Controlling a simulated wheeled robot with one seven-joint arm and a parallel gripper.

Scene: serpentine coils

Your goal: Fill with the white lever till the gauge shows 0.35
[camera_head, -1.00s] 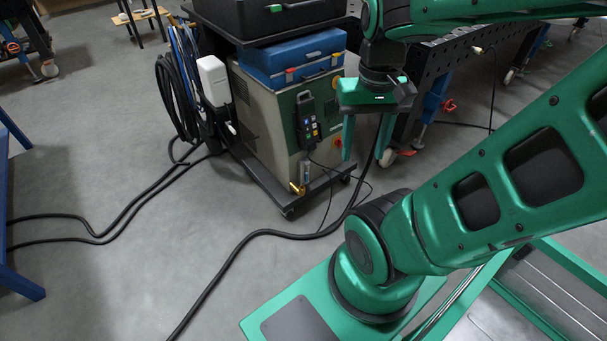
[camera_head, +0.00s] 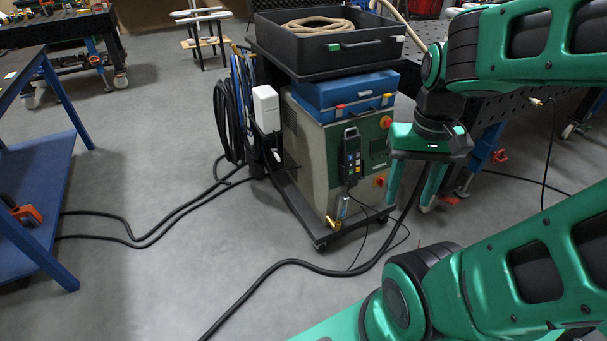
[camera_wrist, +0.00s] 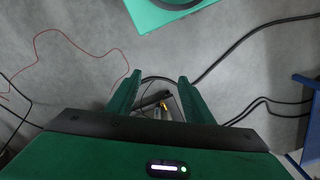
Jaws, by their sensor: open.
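I cannot make out a white lever for certain. A small white part (camera_head: 276,151) shows under the white box (camera_head: 265,108) on the left side of the machine cart (camera_head: 322,170). I cannot make out a gauge or its reading. A brass fitting (camera_head: 333,223) and a small upright tube (camera_head: 343,207) stand at the cart's lower front. My gripper (camera_head: 408,202) is open and empty, pointing down at the right of the cart front. In the wrist view its fingers (camera_wrist: 159,76) are apart, with a yellow piece (camera_wrist: 165,104) visible beyond, between them.
A black tray (camera_head: 330,58) with coiled hose and a blue case (camera_head: 345,92) top the cart. Black hoses (camera_head: 150,225) run over the floor. A blue bench (camera_head: 45,190) stands at left, and a perforated table (camera_head: 490,105) at right.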

